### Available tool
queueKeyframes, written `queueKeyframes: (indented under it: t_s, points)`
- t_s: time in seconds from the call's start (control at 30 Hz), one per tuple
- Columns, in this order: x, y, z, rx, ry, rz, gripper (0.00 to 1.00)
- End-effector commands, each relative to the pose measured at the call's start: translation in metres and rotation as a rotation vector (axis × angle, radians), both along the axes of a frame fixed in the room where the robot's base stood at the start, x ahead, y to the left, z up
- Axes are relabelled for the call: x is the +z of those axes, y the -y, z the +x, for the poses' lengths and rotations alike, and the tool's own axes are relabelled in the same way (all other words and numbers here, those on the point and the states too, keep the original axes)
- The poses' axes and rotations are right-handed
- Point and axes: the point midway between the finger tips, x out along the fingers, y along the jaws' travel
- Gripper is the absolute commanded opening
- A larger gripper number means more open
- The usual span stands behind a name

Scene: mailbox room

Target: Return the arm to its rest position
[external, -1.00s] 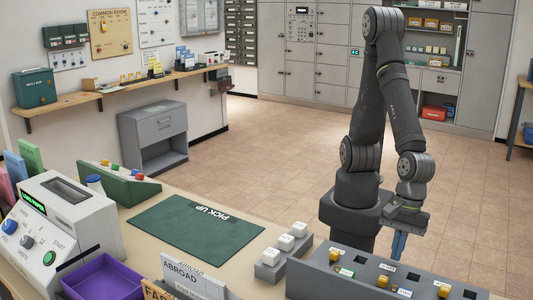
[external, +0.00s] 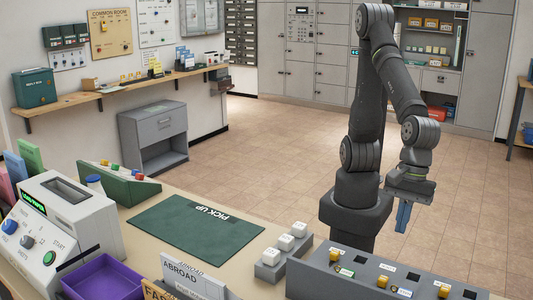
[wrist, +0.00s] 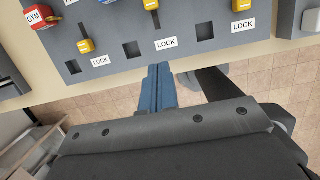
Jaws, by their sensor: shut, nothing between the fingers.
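My gripper (external: 403,217) points down beside the far edge of the grey lock panel (external: 330,272), above the floor side of the counter. Its blue fingers are together with nothing between them, and it is apart from the panel in the external view. In the wrist view my gripper (wrist: 155,70) shows as two blue fingers side by side. Past them is the lock panel (wrist: 110,48) with yellow levers in slots and labels reading LOCK.
A green PICK UP mat (external: 195,230), a grey block with white keys (external: 268,272), a purple tray (external: 103,280) and a white machine (external: 65,235) stand on the counter. The tiled floor (external: 270,140) left of my arm is clear.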

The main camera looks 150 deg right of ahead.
Motion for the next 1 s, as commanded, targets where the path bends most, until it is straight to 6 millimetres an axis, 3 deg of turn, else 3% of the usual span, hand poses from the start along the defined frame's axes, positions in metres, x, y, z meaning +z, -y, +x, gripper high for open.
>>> queueKeyframes:
  t_s: [0.03,0.2,0.57,0.63,0.77,1.0]
  points:
    - [0.011,-0.001,-0.002,0.001,0.005,0.004,0.00]
    - [-0.024,0.001,0.005,-0.002,-0.005,-0.004,0.00]
    - [-0.083,0.000,0.020,-0.001,-0.003,-0.003,0.00]
    - [-0.091,0.000,0.010,0.004,0.000,-0.001,0.00]
    - [-0.085,-0.001,-0.015,0.004,0.004,0.003,0.00]
    - [-0.051,-0.001,-0.025,-0.001,0.006,0.005,0.00]
